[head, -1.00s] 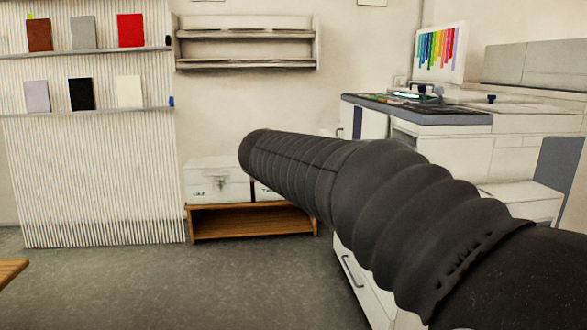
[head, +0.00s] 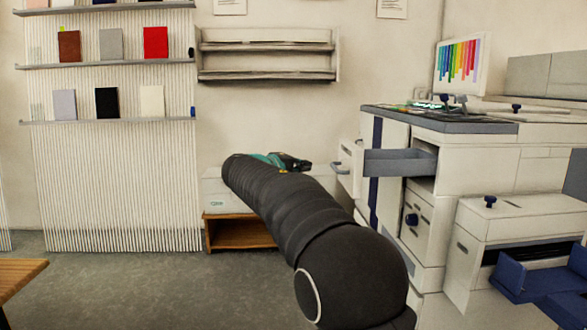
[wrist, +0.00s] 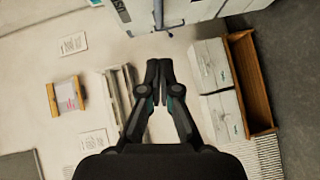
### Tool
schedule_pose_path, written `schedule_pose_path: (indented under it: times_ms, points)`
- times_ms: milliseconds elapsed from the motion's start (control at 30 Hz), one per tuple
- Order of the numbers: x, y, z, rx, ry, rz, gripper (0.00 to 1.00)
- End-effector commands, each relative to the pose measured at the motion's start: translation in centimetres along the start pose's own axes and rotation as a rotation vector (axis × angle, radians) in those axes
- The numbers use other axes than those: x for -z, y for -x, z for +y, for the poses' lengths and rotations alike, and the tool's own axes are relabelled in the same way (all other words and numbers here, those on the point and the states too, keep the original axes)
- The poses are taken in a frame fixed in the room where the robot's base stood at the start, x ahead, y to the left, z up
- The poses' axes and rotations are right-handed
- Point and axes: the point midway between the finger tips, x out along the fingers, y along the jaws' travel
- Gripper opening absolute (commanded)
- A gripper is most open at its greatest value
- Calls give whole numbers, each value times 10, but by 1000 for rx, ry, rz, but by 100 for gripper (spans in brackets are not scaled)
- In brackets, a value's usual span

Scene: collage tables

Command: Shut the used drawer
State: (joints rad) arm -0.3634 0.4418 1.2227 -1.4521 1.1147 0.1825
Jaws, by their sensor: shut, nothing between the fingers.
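In the head view, a drawer (head: 402,162) stands pulled out of the white cabinet on the right. It has a grey-blue inside and a white front (head: 347,168) with a handle. My gripper (head: 306,166) shows only partly beyond my dark arm, left of the drawer front and apart from it in the picture. In the wrist view, my gripper (wrist: 158,64) is shut and empty, its fingertips together. A white front with a dark label (wrist: 121,10), partly cut off, and a bar handle (wrist: 158,14) lie ahead of the fingertips at the top edge.
A wooden bench (head: 240,234) with white boxes (head: 214,203) stands behind my arm. A wall shelf (head: 266,62) hangs above. A blue open tray (head: 545,282) juts out at the lower right. Grey floor (head: 120,285) is free at the left.

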Motion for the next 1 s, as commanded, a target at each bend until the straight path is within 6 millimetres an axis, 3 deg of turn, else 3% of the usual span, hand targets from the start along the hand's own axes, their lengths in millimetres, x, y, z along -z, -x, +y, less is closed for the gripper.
schedule_pose_path:
  times_ms: [200, 400, 1000]
  points:
    - [-1, -42, 0, 0, -1, -3, 0]
    - [-21, -59, -1, 1, 0, -3, 0]
    - [-27, -66, 0, 1, 0, 0, 0]
